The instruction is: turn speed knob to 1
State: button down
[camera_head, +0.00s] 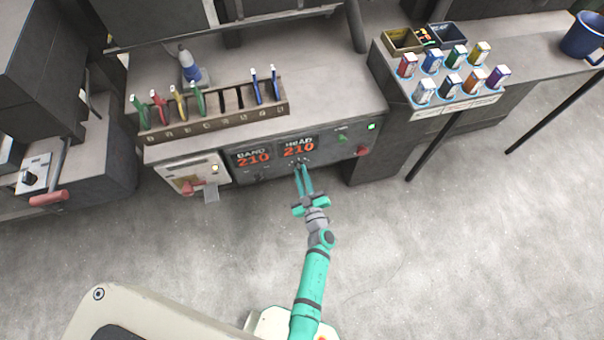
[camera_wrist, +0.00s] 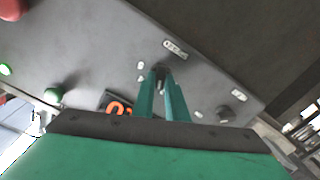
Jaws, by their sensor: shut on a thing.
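My gripper (camera_head: 300,166) reaches the front control panel (camera_head: 325,155), just below the orange "HEAD 210" display (camera_head: 299,148). In the wrist view its two teal fingers (camera_wrist: 162,88) are closed around a small dark knob (camera_wrist: 160,72) on the grey panel. The fingers hide part of this knob. Small white marks surround it, and a white label (camera_wrist: 175,49) sits beside it, too blurred to read surely. I cannot read which mark the knob points at.
A second dark knob (camera_wrist: 226,114) with white marks is to the right in the wrist view. A slotted rack (camera_head: 220,118) stands above the panel. The floor in front is clear.

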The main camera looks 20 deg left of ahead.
jog(key=n, duration=0.5)
jog(key=shift+n, duration=0.3)
jog(key=n, duration=0.5)
jog(key=shift+f, duration=0.15)
jog(key=shift+n, duration=0.4)
jog(key=c, duration=1.8)
grip_release()
jog(key=shift+o, duration=0.2)
jog(key=v, duration=1.1)
